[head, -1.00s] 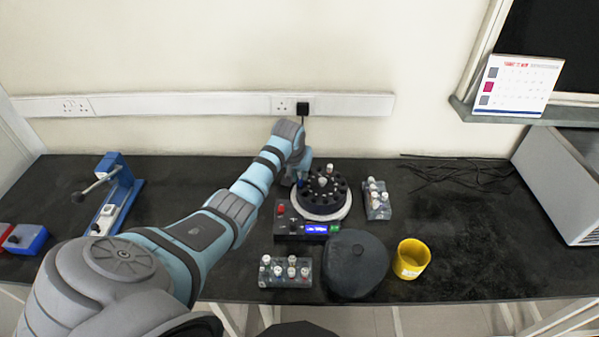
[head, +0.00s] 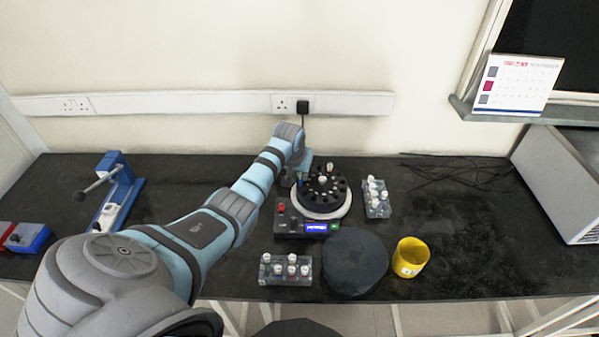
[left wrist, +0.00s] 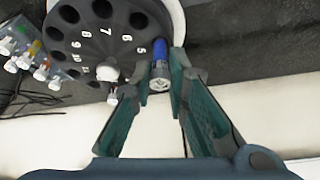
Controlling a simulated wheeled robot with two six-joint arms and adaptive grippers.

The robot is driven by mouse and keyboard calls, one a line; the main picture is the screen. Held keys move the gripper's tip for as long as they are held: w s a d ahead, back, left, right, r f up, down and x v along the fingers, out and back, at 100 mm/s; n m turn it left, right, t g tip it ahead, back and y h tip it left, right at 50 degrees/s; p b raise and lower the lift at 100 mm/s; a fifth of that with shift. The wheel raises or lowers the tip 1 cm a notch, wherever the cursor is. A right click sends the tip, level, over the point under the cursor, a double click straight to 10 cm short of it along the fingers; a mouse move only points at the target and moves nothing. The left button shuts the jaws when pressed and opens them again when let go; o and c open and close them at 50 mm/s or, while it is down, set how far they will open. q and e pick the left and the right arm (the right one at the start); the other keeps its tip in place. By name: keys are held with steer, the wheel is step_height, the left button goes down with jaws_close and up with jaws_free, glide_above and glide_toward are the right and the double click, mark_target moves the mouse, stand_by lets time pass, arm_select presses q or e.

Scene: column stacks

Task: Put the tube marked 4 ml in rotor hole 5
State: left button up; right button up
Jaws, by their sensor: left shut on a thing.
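The black rotor (head: 337,196) sits in its white round bowl on the bench. The left wrist view shows its numbered holes (left wrist: 122,18), with 5, 6, 7 and 8 readable. My left gripper (left wrist: 162,72) is shut on a blue tube (left wrist: 160,50) with a pale cap, at the rotor's edge beside the number 5. I cannot tell how far the tube is in the hole, and its volume mark is not readable. In the head view the tube (head: 301,182) shows as a small blue spot. A white-capped tube (head: 329,167) stands in the rotor's back part. My right gripper is not in view.
A control box (head: 290,225) with a lit display is in front of the rotor. Racks of capped tubes stand at right (head: 384,210) and in front (head: 270,280). A dark round lid (head: 355,265) and yellow cup (head: 411,257) are nearby.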

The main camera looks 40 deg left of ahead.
arm_select(q)
steer(key=shift+f, duration=0.2)
stand_by(0.3)
steer(key=shift+f+b, duration=0.95)
steer(key=shift+f, duration=0.3)
steer(key=o, duration=1.1)
steer(key=shift+r, duration=0.15)
step_height(320, 180, up, 4)
steer(key=p, duration=0.4)
steer(key=shift+f, duration=0.25)
step_height(320, 180, up, 2)
steer(key=shift+r+p, duration=0.2)
steer(key=shift+p, duration=0.6)
